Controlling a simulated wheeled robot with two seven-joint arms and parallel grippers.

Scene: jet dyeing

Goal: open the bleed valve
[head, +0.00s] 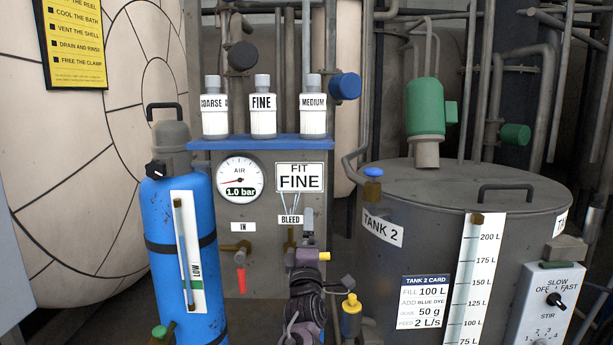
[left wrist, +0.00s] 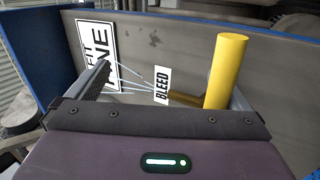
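The bleed valve's yellow handle (head: 324,256) shows in the head view below the BLEED label (head: 291,219), sticking out to the right; my gripper hides most of the valve. In the left wrist view the yellow handle (left wrist: 227,70) stands at the right, on a brass stem (left wrist: 186,98) beside the BLEED label (left wrist: 162,85). My left gripper (head: 307,236) is in front of the panel at the valve. Its fingers are wide apart in the left wrist view (left wrist: 165,82); the handle overlaps the right finger, and I cannot tell whether they touch. My right gripper is not in view.
Left of the valve is the IN valve with a red handle (head: 241,280). The air gauge (head: 240,180) reads 1.0 bar. Bottles (head: 263,112) stand on the blue shelf above. A blue cylinder (head: 184,260) stands left, and Tank 2 (head: 440,225) stands right.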

